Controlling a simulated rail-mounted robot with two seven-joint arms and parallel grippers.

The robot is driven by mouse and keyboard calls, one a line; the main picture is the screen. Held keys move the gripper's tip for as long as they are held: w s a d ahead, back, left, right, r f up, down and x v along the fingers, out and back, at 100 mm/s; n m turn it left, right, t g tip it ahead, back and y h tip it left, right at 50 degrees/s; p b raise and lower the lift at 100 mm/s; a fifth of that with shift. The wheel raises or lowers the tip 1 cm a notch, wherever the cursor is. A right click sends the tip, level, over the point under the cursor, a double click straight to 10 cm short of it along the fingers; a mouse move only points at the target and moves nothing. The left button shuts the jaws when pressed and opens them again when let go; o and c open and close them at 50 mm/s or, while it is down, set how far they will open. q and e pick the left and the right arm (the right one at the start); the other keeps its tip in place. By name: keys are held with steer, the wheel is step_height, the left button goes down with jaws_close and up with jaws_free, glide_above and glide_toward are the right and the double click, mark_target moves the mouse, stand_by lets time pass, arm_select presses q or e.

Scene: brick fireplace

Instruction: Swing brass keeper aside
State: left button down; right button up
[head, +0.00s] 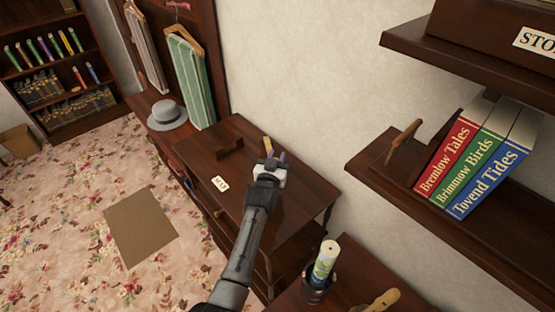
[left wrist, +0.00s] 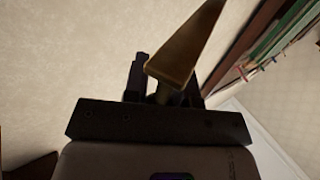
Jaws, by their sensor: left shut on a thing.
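The brass keeper shows in the left wrist view as a tapered, brass-brown plate (left wrist: 190,45) that rises from between the dark fingers of my left gripper (left wrist: 163,88). In the head view a small yellowish piece (head: 267,143), likely the keeper, sticks up at the tips of my left gripper (head: 268,160). The gripper is over the far side of the dark wooden cabinet top (head: 250,205), close to the wall. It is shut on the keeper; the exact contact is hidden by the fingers. My right gripper is not in view.
A small dark wooden block (head: 229,148) and a white label (head: 220,184) are on the cabinet top. A wall shelf (head: 375,165) with books (head: 447,157) juts out at right. A cup (head: 318,290) holding a rolled paper stands at the front. A grey hat (head: 167,115) lies behind.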

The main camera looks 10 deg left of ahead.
arm_select(q)
steer(key=shift+a+f, duration=0.3)
steer(key=shift+f, duration=0.1)
steer(key=c, duration=1.3)
jaws_free()
steer(key=shift+w+r, duration=0.1)
steer(key=shift+o, duration=0.9)
steer(key=shift+w+a+r, duration=0.1)
steer(key=shift+r, duration=0.05)
steer(key=shift+o, duration=0.9)
steer(key=shift+d+r, duration=0.15)
steer(key=shift+d, duration=0.05)
steer(key=s+p, duration=0.1)
steer(key=s, duration=1.3)
steer(key=shift+a, duration=0.4)
